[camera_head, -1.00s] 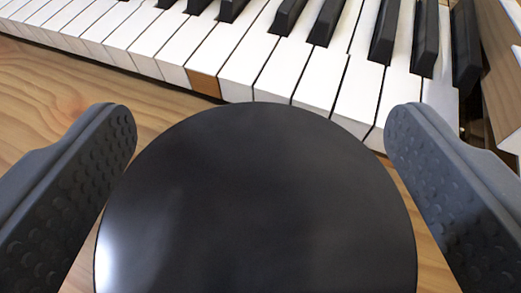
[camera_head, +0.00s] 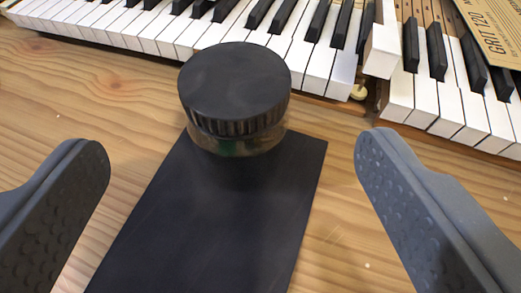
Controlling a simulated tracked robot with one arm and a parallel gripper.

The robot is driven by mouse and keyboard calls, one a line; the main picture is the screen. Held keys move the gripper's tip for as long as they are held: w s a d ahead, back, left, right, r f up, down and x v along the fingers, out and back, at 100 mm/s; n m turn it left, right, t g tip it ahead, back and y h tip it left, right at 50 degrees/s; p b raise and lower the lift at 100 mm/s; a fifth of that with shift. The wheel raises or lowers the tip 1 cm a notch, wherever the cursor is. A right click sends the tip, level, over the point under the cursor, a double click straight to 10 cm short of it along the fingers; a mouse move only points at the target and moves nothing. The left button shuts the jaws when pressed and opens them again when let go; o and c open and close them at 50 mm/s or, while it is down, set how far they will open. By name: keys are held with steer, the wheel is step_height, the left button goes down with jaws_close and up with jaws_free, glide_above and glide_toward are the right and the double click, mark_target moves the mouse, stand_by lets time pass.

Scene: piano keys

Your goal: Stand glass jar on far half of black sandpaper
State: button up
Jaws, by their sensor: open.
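The glass jar (camera_head: 235,98) has a wide black ribbed lid, and only a low band of its glass shows below the lid. It stands upright on the far end of the black sandpaper (camera_head: 205,225), close to the sheet's far edge. The sandpaper is a dark rectangle lying on the wooden table, running toward me and out of the bottom of the view. My gripper (camera_head: 232,155) is open, with one finger at each side of the view. Its fingers are apart from the jar, and nothing is between them in contact.
A row of white and black piano keys (camera_head: 310,65) runs across the back. One white key (camera_head: 382,45) sticks up out of line near a gap. A tan sheet printed "GRIT 120" (camera_head: 490,30) lies on the keys at the far right. Bare wooden table (camera_head: 80,105) is free on the left.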

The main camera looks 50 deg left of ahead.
steer(key=shift+s+d, duration=0.1)
steer(key=w+d+r+m+t+h, duration=0.1)
steer(key=w+d+r+t+h, duration=0.1)
steer(key=w+d+r, duration=0.5)
steer(key=w+d+r+m+t+h, duration=0.25)
steer(key=d+r, duration=0.25)
steer(key=r, duration=0.3)
steer(key=s+d+r+m+t+h, duration=0.1)
steer(key=d+r+m+h, duration=0.1)
steer(key=d+r, duration=0.5)
steer(key=d+r+m+t+h, duration=0.15)
steer(key=d+r, duration=0.25)
steer(key=r, duration=0.6)
steer(key=s+d+r+m+h, duration=0.1)
steer(key=s+d+r+m, duration=0.1)
steer(key=s+r, duration=0.6)
steer(key=s+d+r+m+h, duration=0.1)
steer(key=s+d+r, duration=0.4)
steer(key=s+r, duration=0.3)
step_height(320, 180, up, 4)
steer(key=shift+s+f+m+t+h, duration=0.25)
steer(key=shift+s+m+t+h, duration=0.05)
steer(key=shift+m+h, duration=0.1)
